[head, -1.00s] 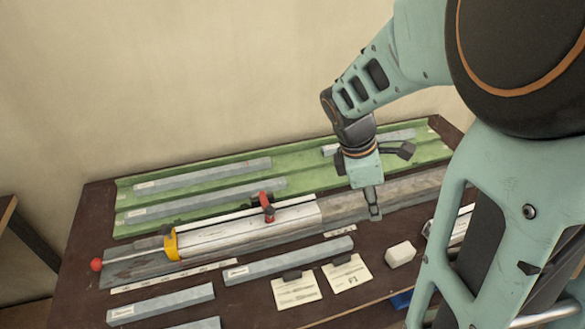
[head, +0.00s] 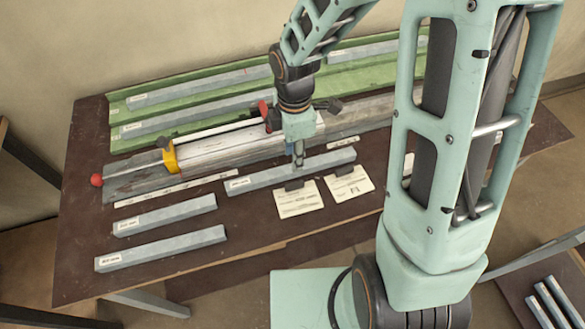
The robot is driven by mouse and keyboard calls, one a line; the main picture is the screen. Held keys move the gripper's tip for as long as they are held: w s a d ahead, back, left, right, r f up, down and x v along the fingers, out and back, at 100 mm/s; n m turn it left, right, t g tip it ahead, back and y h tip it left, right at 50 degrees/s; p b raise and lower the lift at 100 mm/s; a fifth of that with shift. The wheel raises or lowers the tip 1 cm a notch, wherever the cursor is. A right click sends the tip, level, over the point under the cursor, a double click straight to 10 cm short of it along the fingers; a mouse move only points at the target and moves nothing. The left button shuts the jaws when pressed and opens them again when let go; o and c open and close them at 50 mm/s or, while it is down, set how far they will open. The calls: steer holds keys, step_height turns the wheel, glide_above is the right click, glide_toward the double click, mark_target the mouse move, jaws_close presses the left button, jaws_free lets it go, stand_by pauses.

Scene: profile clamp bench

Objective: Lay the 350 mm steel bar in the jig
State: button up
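The jig (head: 215,152) is a long grey bed with a pale block, a yellow clamp (head: 169,160), a red knob (head: 96,180) at its left end and a red toggle handle (head: 264,109). Three grey labelled bars lie in front of it: a middle bar (head: 255,180), a left bar (head: 165,215) and a front bar (head: 160,248). Their labels are too small to read, so I cannot tell which is 350 mm. My gripper (head: 299,163) points down at the middle bar, its fingertips overlapping the bar in view. Contact and finger gap are unclear.
A green tray (head: 118,118) behind the jig holds more grey bars (head: 200,85). Two cards (head: 298,200) (head: 349,182) with dark clips lie in front of the middle bar. A printed strip (head: 190,188) runs along the jig. My arm hides the table's right part.

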steer(key=shift+a+f, duration=0.15)
steer(key=shift+f, duration=2.15)
jaws_close()
